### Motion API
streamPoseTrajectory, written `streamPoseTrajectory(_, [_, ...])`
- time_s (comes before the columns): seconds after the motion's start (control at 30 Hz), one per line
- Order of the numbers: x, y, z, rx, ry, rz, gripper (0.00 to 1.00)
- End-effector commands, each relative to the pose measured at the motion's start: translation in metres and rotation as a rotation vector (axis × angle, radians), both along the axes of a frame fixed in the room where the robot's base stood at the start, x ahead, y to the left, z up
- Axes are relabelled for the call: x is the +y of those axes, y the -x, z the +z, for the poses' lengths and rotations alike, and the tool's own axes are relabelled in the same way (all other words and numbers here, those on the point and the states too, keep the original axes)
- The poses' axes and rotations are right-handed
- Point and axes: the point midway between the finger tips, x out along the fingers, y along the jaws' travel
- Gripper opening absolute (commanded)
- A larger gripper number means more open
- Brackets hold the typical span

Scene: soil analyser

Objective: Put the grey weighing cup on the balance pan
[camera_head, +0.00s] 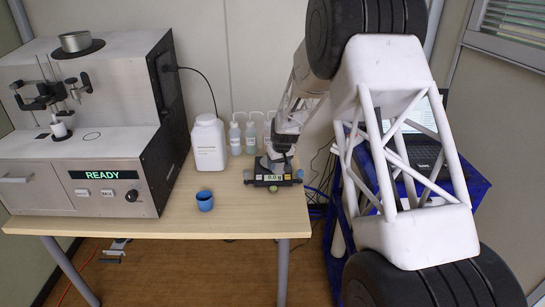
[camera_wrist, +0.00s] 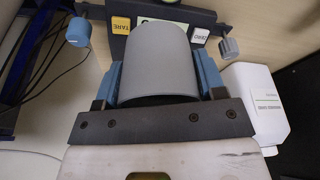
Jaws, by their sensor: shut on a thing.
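My gripper (camera_wrist: 160,78) is shut on the grey weighing cup (camera_wrist: 161,58), with one blue finger on each side of it in the wrist view. The balance (camera_wrist: 123,24) lies just beyond the cup, with its TARE and ZERO buttons showing. In the head view my gripper (camera_head: 281,154) is over the balance (camera_head: 264,181), whose display reads 0.0 g. The pan is hidden by my gripper and the cup. I cannot tell whether the cup touches it. The cup is not clearly visible in the head view.
A white jug (camera_head: 208,144) and several small bottles (camera_head: 235,138) stand behind and left of the balance. A blue cup (camera_head: 204,201) stands to its front left. The soil analyser (camera_head: 95,130) fills the table's left side. The table (camera_head: 235,224) is clear near its front edge.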

Motion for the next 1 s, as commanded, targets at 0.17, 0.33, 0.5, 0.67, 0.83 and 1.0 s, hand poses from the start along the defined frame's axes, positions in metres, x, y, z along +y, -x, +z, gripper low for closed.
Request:
streamPoseTrajectory(0.17, [0.003, -0.022, -0.003, 0.001, 0.0, 0.0, 0.45])
streamPoseTrajectory(0.33, [0.006, -0.043, -0.004, -0.001, 0.0, 0.0, 0.45])
streamPoseTrajectory(0.5, [0.01, -0.064, -0.006, -0.001, 0.0, 0.0, 0.45])
streamPoseTrajectory(0.67, [0.012, -0.084, -0.008, -0.001, -0.001, -0.001, 0.45])
streamPoseTrajectory(0.83, [0.015, -0.104, -0.01, -0.001, -0.001, -0.001, 0.45])
streamPoseTrajectory(1.0, [0.018, -0.124, -0.012, -0.001, -0.001, -0.001, 0.45])
